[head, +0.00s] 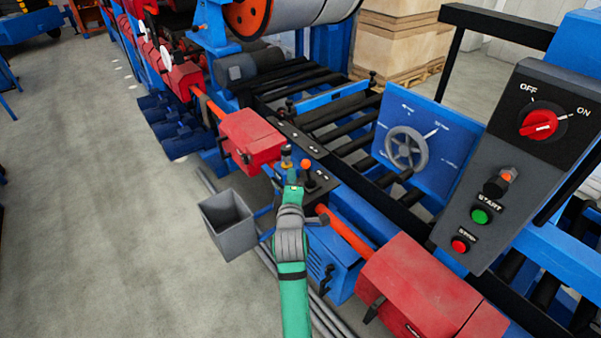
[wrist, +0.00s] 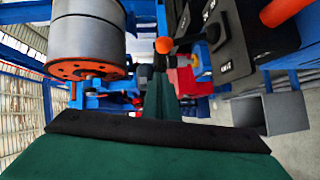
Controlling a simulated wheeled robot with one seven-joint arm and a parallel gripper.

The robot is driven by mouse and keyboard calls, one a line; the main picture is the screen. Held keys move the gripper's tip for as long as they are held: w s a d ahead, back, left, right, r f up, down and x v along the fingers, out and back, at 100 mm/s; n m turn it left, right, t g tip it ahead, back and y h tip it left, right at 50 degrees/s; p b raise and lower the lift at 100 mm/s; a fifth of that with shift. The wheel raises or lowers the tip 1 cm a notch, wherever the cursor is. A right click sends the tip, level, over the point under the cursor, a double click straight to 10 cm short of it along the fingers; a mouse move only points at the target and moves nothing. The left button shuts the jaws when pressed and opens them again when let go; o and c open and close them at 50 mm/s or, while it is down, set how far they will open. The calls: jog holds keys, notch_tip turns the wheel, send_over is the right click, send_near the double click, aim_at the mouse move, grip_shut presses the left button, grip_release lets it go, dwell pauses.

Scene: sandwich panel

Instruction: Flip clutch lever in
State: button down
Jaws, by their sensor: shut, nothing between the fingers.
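The lever with an orange ball knob (head: 305,164) stands on a dark labelled panel on the front of the blue machine; I take it as the clutch lever. The knob also shows near the top middle of the wrist view (wrist: 163,45). My gripper (head: 291,176), at the end of the green arm, is shut and empty. In the head view it is just left of the lever, and I cannot tell whether they touch. In the wrist view my gripper (wrist: 160,85) points towards the knob. The small panel labels are not clearly readable.
A grey open bin (head: 228,225) is left of my arm. Red housings (head: 252,137) and (head: 415,285) flank the panel. A handwheel (head: 406,148) and a control box (head: 518,150) with a red switch are to the right. The floor at left is clear.

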aim_at(308, 174)
jog(key=w+d, duration=0.2)
jog(key=w, duration=0.1)
jog(key=shift+w+d+f, duration=0.1)
jog(key=shift+d+f, duration=0.3)
